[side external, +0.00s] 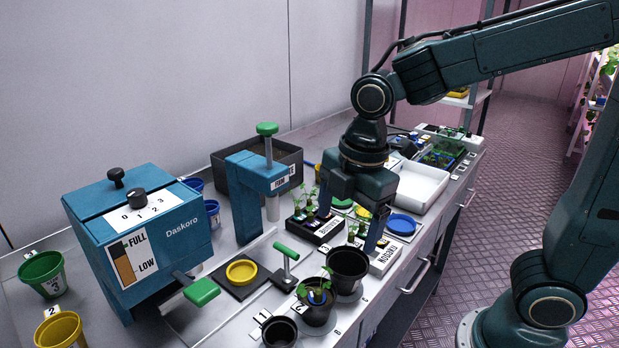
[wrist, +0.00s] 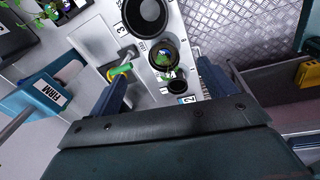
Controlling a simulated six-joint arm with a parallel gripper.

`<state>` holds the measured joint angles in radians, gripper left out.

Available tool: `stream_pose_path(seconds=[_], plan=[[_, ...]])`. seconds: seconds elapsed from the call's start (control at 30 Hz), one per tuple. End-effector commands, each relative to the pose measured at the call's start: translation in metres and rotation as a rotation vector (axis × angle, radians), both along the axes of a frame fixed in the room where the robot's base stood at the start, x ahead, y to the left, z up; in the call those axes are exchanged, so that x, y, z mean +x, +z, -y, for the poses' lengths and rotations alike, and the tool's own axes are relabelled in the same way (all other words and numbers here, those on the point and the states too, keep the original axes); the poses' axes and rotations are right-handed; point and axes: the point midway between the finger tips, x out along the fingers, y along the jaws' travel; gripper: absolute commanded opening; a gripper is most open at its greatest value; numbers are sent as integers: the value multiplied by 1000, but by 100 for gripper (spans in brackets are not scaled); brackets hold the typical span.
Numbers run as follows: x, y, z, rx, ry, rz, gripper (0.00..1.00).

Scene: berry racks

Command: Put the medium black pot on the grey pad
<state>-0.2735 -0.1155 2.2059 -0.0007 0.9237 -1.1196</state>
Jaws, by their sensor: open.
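The medium black pot (side external: 317,314) holds a leafy seedling and stands between a larger black pot (side external: 348,270) and a small black pot (side external: 280,332). It also shows in the wrist view (wrist: 163,55), in line with the larger pot (wrist: 147,15) and small pot (wrist: 177,87). My gripper (side external: 350,228) is open and empty, pointing down above the bench. In the wrist view the medium pot appears between its fingers (wrist: 162,72), with no contact visible. A dark grey square pad (side external: 262,287) lies under a yellow dish (side external: 242,272); I cannot tell whether it is the grey pad.
A green-topped T-handle (side external: 287,258) stands beside the pots. A blue press (side external: 250,190) and a blue Daskoro machine (side external: 150,240) stand to the left. A black seedling rack (side external: 318,232) is close behind my gripper. A blue saucer (side external: 401,225) lies right.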

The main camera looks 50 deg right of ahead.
Motion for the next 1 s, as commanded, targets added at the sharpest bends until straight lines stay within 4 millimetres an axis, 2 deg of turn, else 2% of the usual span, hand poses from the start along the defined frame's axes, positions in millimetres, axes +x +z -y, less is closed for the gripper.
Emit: stream_pose_path(seconds=[0.1,0.3,0.6,0.8,1.0], plan=[[-16,15,18,40,-209,53,83],[-43,33,42,124,-561,130,83],[-85,45,70,283,-1061,235,83],[-103,46,79,368,-1275,274,83],[-109,45,81,396,-1343,283,83]])
